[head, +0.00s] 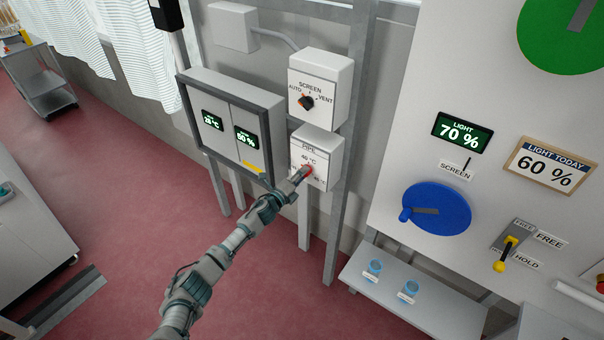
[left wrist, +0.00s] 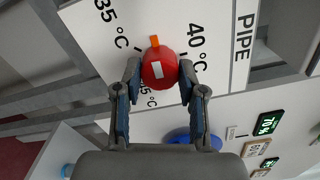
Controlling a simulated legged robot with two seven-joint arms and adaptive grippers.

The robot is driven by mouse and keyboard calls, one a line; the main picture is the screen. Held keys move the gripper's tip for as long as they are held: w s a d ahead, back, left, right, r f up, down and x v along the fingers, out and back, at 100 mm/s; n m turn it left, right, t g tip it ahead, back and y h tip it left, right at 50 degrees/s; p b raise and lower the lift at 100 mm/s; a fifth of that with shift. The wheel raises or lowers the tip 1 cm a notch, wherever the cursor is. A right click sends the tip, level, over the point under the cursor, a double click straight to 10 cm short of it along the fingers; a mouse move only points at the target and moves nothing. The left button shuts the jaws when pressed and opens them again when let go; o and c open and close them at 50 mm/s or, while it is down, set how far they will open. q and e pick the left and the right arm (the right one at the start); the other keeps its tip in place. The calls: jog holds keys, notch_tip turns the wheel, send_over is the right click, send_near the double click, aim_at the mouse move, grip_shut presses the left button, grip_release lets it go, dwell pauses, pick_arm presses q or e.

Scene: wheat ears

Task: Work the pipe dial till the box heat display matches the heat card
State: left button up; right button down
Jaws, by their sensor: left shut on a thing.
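The pipe dial is a red knob (left wrist: 160,70) with an orange pointer, on the white PIPE box (head: 325,148). In the left wrist view the pointer aims up, between the 35 °C and 40 °C prints. My left gripper (head: 304,174) is shut on the knob, a fingertip on each side, as the left wrist view (left wrist: 158,88) shows. The heat display (head: 212,120) is the left green-on-black screen of the grey-framed box; it seems to read 28 °C. Its neighbouring screen (head: 246,137) reads 50 %. I cannot make out a heat card. My right gripper is not in view.
The SCREEN switch box (head: 320,85) sits just above the PIPE box. At right, a panel holds a 70 % light display (head: 461,132), a LIGHT TODAY 60 % card (head: 551,165), a blue dial (head: 436,209) and a yellow-knobbed lever (head: 504,254). A low shelf (head: 400,300) stands below.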

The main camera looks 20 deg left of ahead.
pick_arm(q)
jog(key=shift+a+n+p, duration=0.2)
jog(key=shift+n+p, duration=1.2)
jog(key=shift+n, duration=3.5)
jog(key=shift+f, duration=0.1)
jog(key=o, duration=1)
jog(key=shift+o, duration=0.7)
jog(key=shift+w+a+f, duration=0.1)
jog(key=shift+w+f, duration=0.05)
jog(key=shift+w, duration=0.05)
